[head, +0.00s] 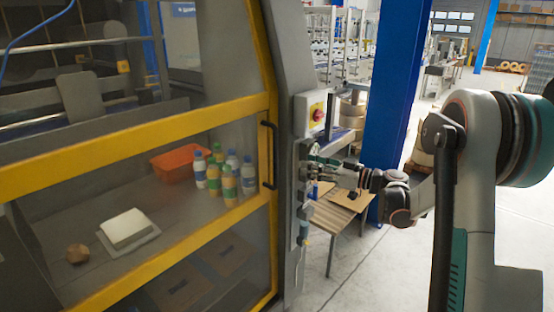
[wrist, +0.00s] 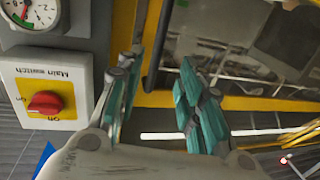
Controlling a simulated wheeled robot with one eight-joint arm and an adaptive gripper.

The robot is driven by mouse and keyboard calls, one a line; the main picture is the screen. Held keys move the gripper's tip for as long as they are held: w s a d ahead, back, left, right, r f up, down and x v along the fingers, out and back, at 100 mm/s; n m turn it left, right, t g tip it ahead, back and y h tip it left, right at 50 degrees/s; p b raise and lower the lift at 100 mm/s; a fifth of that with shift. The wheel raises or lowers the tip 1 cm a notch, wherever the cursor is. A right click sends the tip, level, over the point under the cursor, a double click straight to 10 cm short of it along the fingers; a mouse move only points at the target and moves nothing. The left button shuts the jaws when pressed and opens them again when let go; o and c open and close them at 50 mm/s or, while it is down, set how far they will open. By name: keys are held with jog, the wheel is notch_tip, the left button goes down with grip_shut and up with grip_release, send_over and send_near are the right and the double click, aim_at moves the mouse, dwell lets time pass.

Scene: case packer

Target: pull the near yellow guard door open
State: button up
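The yellow guard door (head: 180,128) is a yellow frame with clear panes and looks shut in the head view. Its black upright handle (head: 268,155) sits on the right side of the frame. My gripper (head: 310,170) is right of the handle, apart from it, beside the grey machine post. In the wrist view my gripper (wrist: 160,88) is open, its teal-padded fingers spread with nothing between them. The dark handle (wrist: 157,45) shows beyond the fingertips, near the middle. Part of the yellow frame (wrist: 240,102) lies behind the right finger.
A main switch with a red knob (wrist: 45,103) and a gauge (wrist: 32,10) are left of my gripper. Behind the door are bottles (head: 229,185), an orange crate (head: 172,163) and a white block (head: 125,228). A blue pillar (head: 398,90) stands behind my arm.

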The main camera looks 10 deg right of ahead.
jog(key=b+x, duration=0.3)
jog(key=x, duration=1)
jog(key=shift+w+a, duration=0.2)
jog(key=shift+w, duration=0.05)
jog(key=shift+r, duration=0.1)
grip_shut()
